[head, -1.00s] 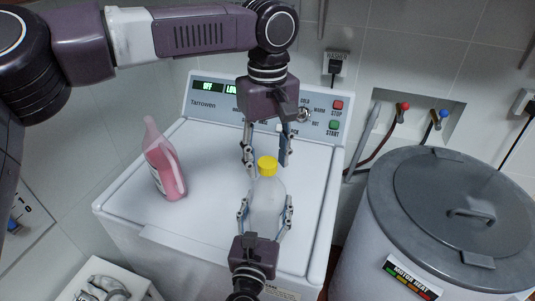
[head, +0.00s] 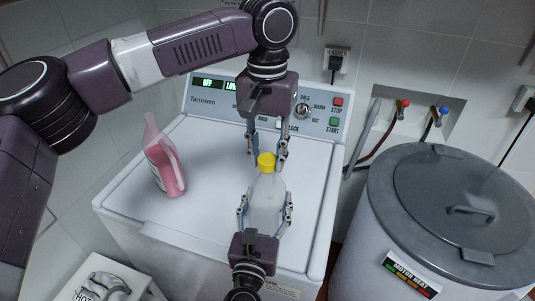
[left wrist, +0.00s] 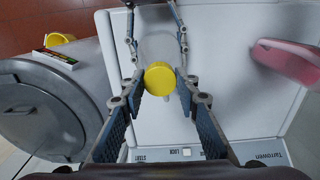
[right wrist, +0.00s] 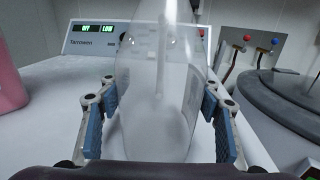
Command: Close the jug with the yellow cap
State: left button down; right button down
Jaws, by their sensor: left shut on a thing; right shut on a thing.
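A translucent jug (head: 266,204) stands upright on the white washing machine, with the yellow cap (head: 266,161) at its top. My left gripper (head: 267,164) reaches down from above, its fingers closed on the sides of the cap. In the left wrist view the yellow cap (left wrist: 160,79) sits between the left fingertips, over the clear jug (left wrist: 157,45). My right gripper (head: 265,204) comes from the front and is shut around the jug's body. The jug (right wrist: 160,105) fills the middle of the right wrist view, where its cap is out of frame. The cap's threads are hidden.
A pink detergent bottle (head: 163,160) stands on the machine top (head: 205,205) to the left. The control panel (head: 318,110) rises behind. A grey lidded drum (head: 445,205) is at the right.

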pick_arm(q)
jog(key=m, duration=0.7)
jog(key=shift+m, duration=0.3)
jog(key=m, duration=0.3)
jog(key=shift+m, duration=0.4)
jog(key=m, duration=0.3)
jog(key=c, duration=1.5)
grip_release()
jog(key=shift+o, duration=0.2)
jog(key=shift+r, duration=0.1)
jog(key=shift+r, duration=2.15)
